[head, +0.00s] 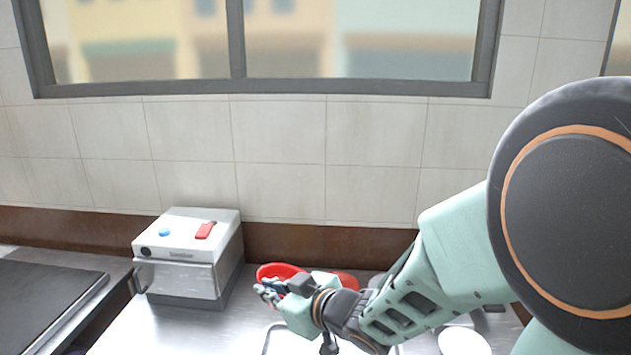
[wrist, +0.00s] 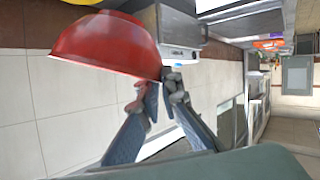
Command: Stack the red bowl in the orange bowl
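The red bowl (wrist: 105,42) is large in the wrist view, its rim edge toward the bottom of that turned picture. In the head view the red bowl (head: 272,270) shows at the tip of my gripper (head: 270,291), partly covered by it. In the wrist view, my gripper's fingertips (wrist: 159,88) close on the bowl's rim at one end. Whether the bowl is clear of the counter is hard to tell. I cannot make out the orange bowl for certain. A second red shape (head: 347,280) shows behind my wrist, mostly hidden.
A white box-shaped machine (head: 187,259) stands left of my gripper, against the wall. A dark flat surface (head: 45,305) lies at the far left. A white round dish (head: 464,342) is at the lower right. The steel counter (head: 190,330) is bare in front of the machine.

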